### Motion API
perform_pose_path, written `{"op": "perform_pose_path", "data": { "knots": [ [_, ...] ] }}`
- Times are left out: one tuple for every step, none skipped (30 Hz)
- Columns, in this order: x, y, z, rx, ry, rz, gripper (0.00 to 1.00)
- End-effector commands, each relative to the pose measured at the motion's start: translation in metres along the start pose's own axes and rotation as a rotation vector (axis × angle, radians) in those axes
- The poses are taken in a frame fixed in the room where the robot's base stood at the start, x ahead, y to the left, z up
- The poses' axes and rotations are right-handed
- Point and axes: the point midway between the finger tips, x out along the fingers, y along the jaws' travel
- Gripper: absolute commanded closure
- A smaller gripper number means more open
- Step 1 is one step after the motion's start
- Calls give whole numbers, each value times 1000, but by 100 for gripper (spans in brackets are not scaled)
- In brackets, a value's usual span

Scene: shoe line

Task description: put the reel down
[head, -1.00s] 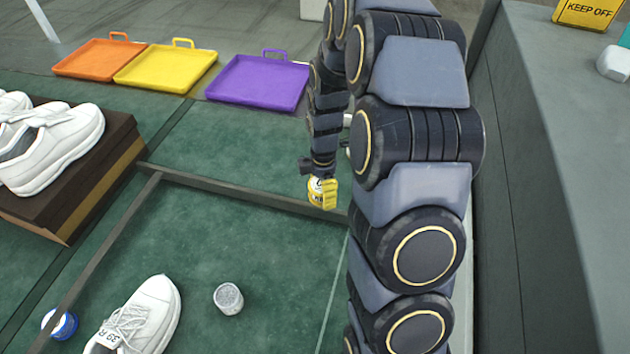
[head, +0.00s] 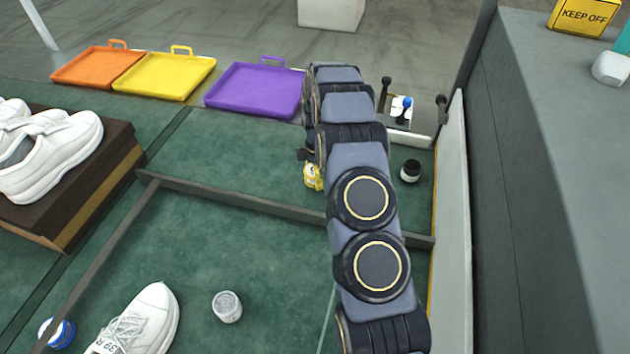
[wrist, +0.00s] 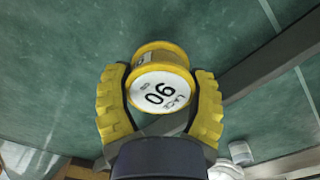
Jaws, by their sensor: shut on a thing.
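My gripper (wrist: 160,88) is shut on the yellow reel (wrist: 158,82); the ribbed yellow fingers sit on either side of it. The reel's white label, with large black digits and the word LACE, faces the wrist camera. In the head view my gripper (head: 313,178) shows low, just left of my arm, on the far side of the dark rail (head: 240,196). The reel is mostly hidden there by the fingers and arm. I cannot tell whether it touches the green mat (head: 230,150).
Orange (head: 92,66), yellow (head: 165,78) and purple (head: 255,90) trays stand at the back left. White shoes sit on a brown box (head: 100,185). A grey-white spool (head: 227,307), a blue-white roll (head: 58,332) and another shoe (head: 140,325) lie nearer. A dark jar (head: 411,170) stands right of my arm.

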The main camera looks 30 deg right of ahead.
Motion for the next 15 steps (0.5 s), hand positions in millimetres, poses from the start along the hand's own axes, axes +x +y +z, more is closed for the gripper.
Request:
{"op": "perform_pose_path", "data": {
  "knots": [
    [2,2,0,0,0,0,72],
    [3,3,0,0,0,0,72],
    [4,3,0,0,0,-1,72],
    [5,4,1,0,0,-1,72],
    [7,5,1,-1,0,-2,72],
    [9,6,1,-1,0,-2,72],
    [12,7,1,-1,0,-3,72],
    [17,6,1,-1,1,-5,72],
    [24,6,1,-1,1,-5,72],
    [28,6,1,-1,0,-4,72],
    [32,7,1,-1,0,-3,72],
    [36,7,1,-1,0,-1,72],
    [38,7,1,-1,0,0,72],
    [39,7,1,-1,0,0,72],
    [39,8,1,-1,0,1,72]
  ]
}}
